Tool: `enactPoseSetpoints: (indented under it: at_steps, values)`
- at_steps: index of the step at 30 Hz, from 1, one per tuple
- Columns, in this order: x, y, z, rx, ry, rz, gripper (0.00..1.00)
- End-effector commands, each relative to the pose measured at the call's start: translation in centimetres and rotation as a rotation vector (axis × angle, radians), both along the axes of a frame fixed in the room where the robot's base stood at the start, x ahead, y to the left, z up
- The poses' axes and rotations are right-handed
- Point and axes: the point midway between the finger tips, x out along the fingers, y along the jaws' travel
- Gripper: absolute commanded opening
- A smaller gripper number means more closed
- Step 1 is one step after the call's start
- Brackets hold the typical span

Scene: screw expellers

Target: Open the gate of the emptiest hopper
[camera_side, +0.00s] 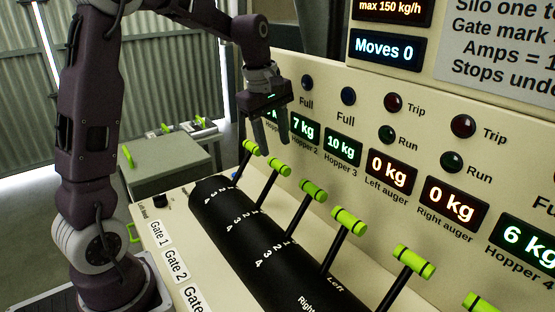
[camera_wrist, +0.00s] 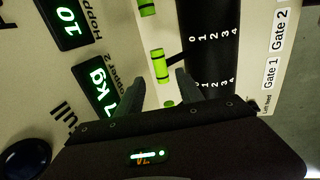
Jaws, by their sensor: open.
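My gripper (camera_side: 271,142) is open, its fingers pointing down near the far end of the lever row. In the wrist view my gripper (camera_wrist: 168,85) has a green lever end (camera_wrist: 168,104) showing between its fingers, partly hidden; contact cannot be told. Green-handled levers stand along a black drum: the farthest handle (camera_side: 251,147), then a second (camera_side: 279,168), a third (camera_side: 313,190) and more nearer. Hopper 2's display (camera_side: 304,127) reads 7 kg, hopper 3's display (camera_side: 342,149) 10 kg and hopper 4's display (camera_side: 527,242) 6 kg. Hopper 1's reading is mostly hidden behind my gripper.
The left auger display (camera_side: 389,171) and right auger display (camera_side: 452,204) read 0 kg. The Moves display (camera_side: 386,48) reads 0. The black drum (camera_side: 240,220) carries scales 0 to 4. A grey box (camera_side: 160,180) stands left of the panel.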

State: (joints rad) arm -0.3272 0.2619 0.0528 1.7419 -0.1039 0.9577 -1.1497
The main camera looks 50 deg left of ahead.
Motion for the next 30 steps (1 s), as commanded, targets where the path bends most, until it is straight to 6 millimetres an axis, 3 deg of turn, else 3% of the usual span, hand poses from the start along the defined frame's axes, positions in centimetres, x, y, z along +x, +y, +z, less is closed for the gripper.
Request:
enactPoseSetpoints:
  at_steps: [3,9,17,18,24,30]
  values:
    - [0.3,-0.1,-2.5,-0.002,0.006,-0.004,0.44]
    - [0.9,-0.1,-5.3,-0.001,0.002,-0.005,0.44]
    - [1.0,-0.1,-5.7,0.0,0.0,-0.007,0.44]
    - [1.0,-0.2,-5.7,0.0,0.0,-0.007,0.42]
    - [1.1,-0.2,-5.6,0.001,-0.003,-0.007,0.03]
    - [1.2,-0.2,-5.5,0.002,-0.008,-0.008,0.0]
